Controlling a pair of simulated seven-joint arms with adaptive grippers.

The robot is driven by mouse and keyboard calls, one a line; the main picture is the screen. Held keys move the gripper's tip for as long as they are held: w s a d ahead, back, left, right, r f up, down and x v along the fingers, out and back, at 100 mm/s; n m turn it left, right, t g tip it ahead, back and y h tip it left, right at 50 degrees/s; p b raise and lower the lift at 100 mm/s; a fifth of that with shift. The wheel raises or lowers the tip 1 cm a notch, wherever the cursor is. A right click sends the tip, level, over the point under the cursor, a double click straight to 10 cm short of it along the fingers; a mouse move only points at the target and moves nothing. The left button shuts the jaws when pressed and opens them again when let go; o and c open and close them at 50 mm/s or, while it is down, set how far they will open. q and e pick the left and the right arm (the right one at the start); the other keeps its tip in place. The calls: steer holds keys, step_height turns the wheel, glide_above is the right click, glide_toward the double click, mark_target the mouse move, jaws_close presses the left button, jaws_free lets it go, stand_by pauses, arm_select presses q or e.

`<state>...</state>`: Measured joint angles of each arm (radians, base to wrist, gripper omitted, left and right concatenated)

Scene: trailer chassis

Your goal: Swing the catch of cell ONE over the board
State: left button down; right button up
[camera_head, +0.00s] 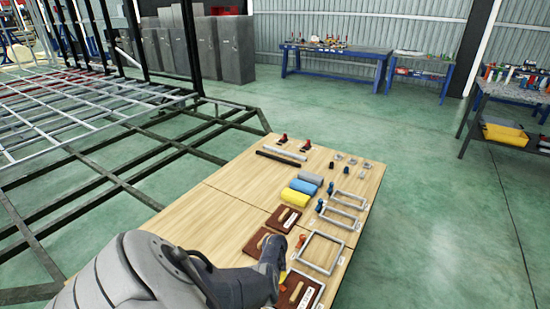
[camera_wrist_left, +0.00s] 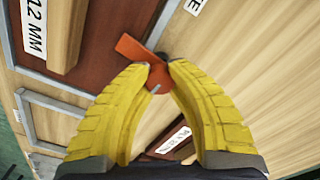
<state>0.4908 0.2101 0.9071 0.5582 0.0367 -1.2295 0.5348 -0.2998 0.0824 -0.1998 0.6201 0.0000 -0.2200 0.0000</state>
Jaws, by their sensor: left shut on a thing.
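My left gripper (camera_head: 280,264) reaches over the table's near end, beside the brown boards. In the left wrist view its yellow fingers (camera_wrist_left: 157,68) are shut on an orange-red catch (camera_wrist_left: 136,50). The catch's flat end points up and left, and in the picture it overlaps the edge of a brown board (camera_wrist_left: 92,14). I cannot tell its height above the board. A pale wooden block lies on that board beside a label ending "12 MM" (camera_wrist_left: 36,28). The cell number cannot be read. My right gripper is in neither view.
Another brown board (camera_head: 284,219) lies farther along the wooden table (camera_head: 225,215). Grey rectangular frames (camera_head: 320,252) line the right edge. Blue and yellow cylinders (camera_head: 293,196) lie mid-table. The table's left part is clear. A dark chassis frame (camera_head: 150,150) stands to the left.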

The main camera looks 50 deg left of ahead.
arm_select(q)
steer(key=shift+n, duration=0.8)
steer(key=c, duration=1.1)
jaws_free()
steer(key=shift+o, duration=0.2)
steer(key=shift+r, duration=0.15)
steer(key=shift+w+r, duration=0.15)
steer(key=shift+r, duration=0.4)
step_height(320, 180, up, 11)
steer(key=shift+f, duration=0.15)
